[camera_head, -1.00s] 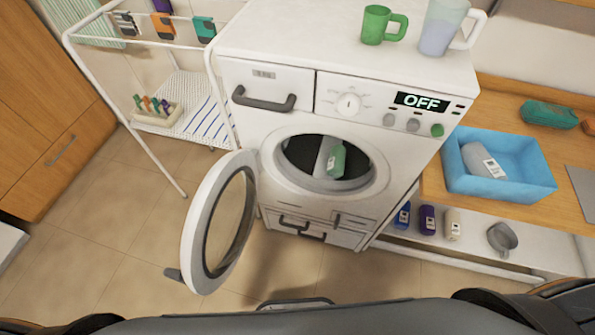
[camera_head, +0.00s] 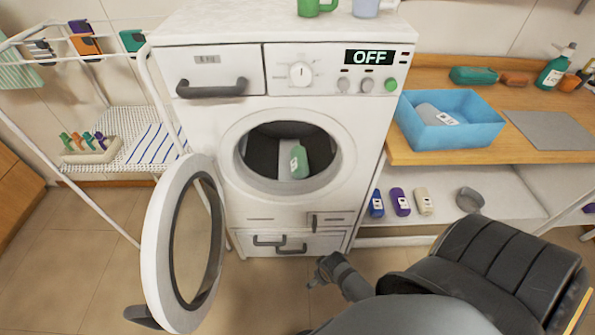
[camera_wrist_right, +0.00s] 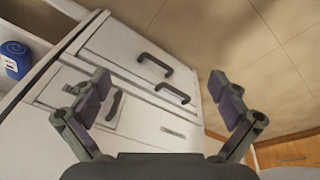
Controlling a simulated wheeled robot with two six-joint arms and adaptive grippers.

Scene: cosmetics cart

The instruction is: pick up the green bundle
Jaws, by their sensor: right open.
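A green bundle (camera_head: 299,162) with a small label lies inside the open drum (camera_head: 265,155) of the white washing machine, beside a grey inner part. My right gripper (camera_head: 324,270) is low in front of the machine's lower drawers, below the drum opening and apart from the bundle. In the right wrist view the right gripper (camera_wrist_right: 160,88) is open and empty, facing the drawer fronts and handles; the bundle does not show there. Another green, rolled item (camera_head: 473,75) lies on the wooden counter at the back right. My left gripper is out of view.
The round door (camera_head: 160,240) stands swung open to the left. A blue bin (camera_head: 460,140) holding a grey labelled bundle sits on the wooden counter (camera_head: 420,152) at right. Several bottles stand on the shelf below. A drying rack (camera_head: 110,195) stands at left.

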